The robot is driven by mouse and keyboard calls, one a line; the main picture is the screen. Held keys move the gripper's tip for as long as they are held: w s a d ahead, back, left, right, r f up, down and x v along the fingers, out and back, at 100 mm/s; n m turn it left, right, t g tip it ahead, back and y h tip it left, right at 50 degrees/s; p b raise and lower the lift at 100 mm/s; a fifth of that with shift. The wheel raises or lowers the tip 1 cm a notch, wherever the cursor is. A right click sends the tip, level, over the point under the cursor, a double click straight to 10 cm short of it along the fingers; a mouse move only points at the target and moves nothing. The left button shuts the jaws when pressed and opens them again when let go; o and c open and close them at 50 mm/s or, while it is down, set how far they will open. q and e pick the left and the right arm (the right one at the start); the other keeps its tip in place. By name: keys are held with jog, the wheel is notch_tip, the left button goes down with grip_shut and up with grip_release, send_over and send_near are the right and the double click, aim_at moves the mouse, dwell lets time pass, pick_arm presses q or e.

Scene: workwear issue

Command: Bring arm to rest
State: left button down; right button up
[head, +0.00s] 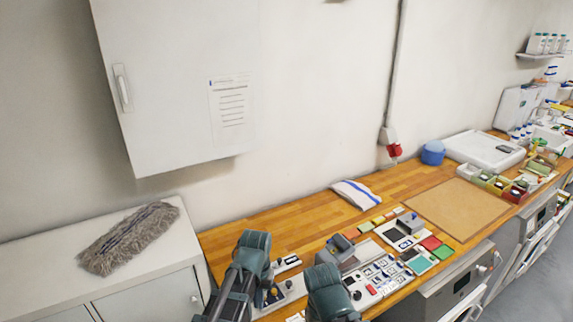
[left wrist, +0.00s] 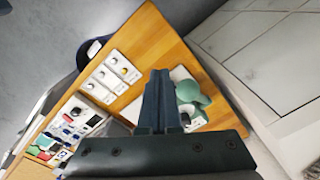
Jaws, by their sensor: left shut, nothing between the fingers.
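My left gripper (left wrist: 160,72) shows in the left wrist view, with its dark blue fingers closed together and nothing between them. It is above the end of the wooden counter (left wrist: 153,32). In the head view, teal and dark arm parts of mine rise from the bottom edge in front of the counter (head: 300,225). The left fingertips cannot be made out there. My right gripper's fingers do not show in either view.
White panels with knobs (head: 373,279) and small coloured blocks lie on the counter near my arms. A folded cloth (head: 356,194) and a brown mat (head: 457,208) lie farther along. A grey mop head (head: 128,238) lies on the white cabinet at left. A wall cabinet (head: 175,75) hangs above.

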pick_arm(q)
jog(key=s+d+f+m+b, duration=0.1)
jog(key=s+d+f+b, duration=0.2)
jog(key=f+b, duration=0.4)
jog(key=s+d+f+m+b, duration=0.2)
jog(key=s+f+b, duration=0.4)
jog(key=f, duration=0.3)
jog(key=shift+s+d+f+y+b, duration=0.25)
jog(key=shift+d+y+b, duration=0.15)
jog(key=shift+d, duration=0.2)
jog(key=c, duration=1.5)
grip_release()
jog(key=shift+c, duration=0.2)
